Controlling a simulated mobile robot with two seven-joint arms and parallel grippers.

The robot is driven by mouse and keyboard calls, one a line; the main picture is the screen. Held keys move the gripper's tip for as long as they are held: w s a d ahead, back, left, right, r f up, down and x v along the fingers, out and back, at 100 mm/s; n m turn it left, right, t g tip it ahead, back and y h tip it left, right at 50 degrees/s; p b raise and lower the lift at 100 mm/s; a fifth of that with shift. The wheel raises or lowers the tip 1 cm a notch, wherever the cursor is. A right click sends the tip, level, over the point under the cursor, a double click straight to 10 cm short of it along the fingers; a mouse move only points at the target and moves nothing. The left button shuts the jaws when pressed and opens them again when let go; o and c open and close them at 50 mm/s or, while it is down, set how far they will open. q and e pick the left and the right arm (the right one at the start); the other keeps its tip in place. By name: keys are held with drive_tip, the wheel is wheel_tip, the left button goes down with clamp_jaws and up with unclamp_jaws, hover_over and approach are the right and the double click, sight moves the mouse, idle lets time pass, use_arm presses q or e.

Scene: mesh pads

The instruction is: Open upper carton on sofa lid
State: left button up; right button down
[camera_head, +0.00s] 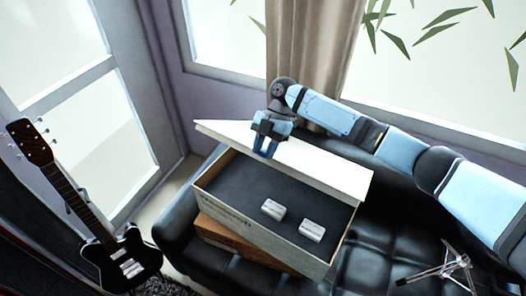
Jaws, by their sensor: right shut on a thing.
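The upper carton (225,193) sits on a brown lower carton (222,236) on the black sofa (385,240). Its white lid (310,165) is raised and stands tilted back along the carton's far side, so the dark inside (245,180) shows. Two small silvery-white items (273,209) lie inside toward the right end. My right gripper (267,150) points down over the lid's near face, left of its middle, and is shut on the lid. The parts of the jaws behind the lid are hidden. My left gripper is not in view.
An electric guitar (125,262) stands at the left. A small metal stand (440,268) lies on the sofa seat at the right. A beige curtain (310,60) and windows are behind the sofa. The seat right of the cartons is mostly clear.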

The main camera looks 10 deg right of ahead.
drive_tip(key=c, duration=0.8)
unclamp_jaws()
drive_tip(key=shift+w+d+r, duration=0.2)
drive_tip(key=shift+w+r, duration=0.05)
drive_tip(key=shift+r, duration=0.1)
drive_tip(key=b+v, duration=0.3)
drive_tip(key=v, duration=1)
drive_tip(key=shift+s, duration=0.1)
